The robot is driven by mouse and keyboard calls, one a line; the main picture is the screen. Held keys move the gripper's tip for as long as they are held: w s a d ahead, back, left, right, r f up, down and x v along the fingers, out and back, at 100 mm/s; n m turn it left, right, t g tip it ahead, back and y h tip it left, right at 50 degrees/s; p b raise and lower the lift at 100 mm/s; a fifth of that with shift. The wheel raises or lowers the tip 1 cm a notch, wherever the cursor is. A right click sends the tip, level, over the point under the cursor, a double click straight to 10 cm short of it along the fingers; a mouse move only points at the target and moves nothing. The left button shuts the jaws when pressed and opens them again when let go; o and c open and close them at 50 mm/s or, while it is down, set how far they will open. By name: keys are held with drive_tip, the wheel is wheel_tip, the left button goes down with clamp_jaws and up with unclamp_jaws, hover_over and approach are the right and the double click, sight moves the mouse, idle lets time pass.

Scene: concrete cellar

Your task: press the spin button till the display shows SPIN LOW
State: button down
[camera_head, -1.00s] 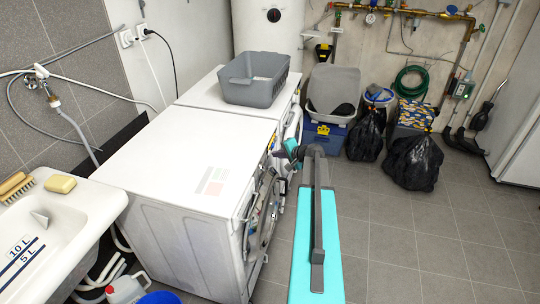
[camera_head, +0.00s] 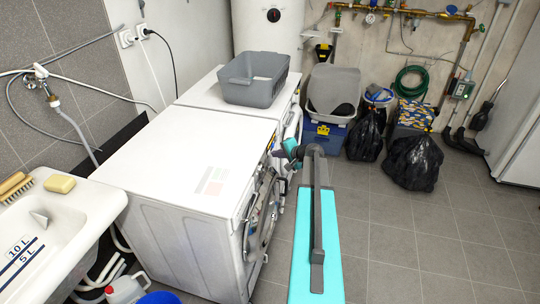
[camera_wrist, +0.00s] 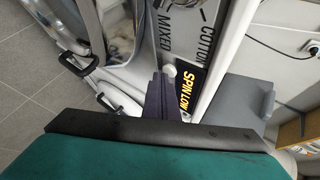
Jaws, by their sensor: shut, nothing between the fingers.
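The white washing machine (camera_head: 200,155) stands at the centre of the head view, with its front facing right. In the wrist view its dark display (camera_wrist: 187,92) shows SPIN LOW in yellow letters, seen turned on its side. A small pale round button (camera_wrist: 169,70) sits beside the display, right at the fingertips. My gripper (camera_wrist: 160,80) is shut and empty, with its dark fingers pointing at the panel by the button. I cannot tell whether they touch it. In the head view my gripper (camera_head: 280,153) is at the machine's front, and the display is hidden there.
A grey basket (camera_head: 254,90) stands on the farther white machine. The dial lettering MIXED and COTTON (camera_wrist: 190,28) is beside the display. A white sink (camera_head: 60,225) is at the left. Black bags (camera_head: 413,162) lie at the back, and the floor at right is clear.

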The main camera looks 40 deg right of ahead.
drive_tip(key=shift+s+d+b, duration=0.35)
drive_tip(key=shift+s+d, duration=0.05)
drive_tip(key=shift+s, duration=0.2)
drive_tip(key=shift+s, duration=0.1)
drive_tip(key=s+d, duration=0.1)
drive_tip(key=s+b, duration=0.1)
drive_tip(key=s+d, duration=0.1)
drive_tip(key=s, duration=0.1)
drive_tip(key=shift+d+b, duration=0.3)
idle(0.4)
idle(0.7)
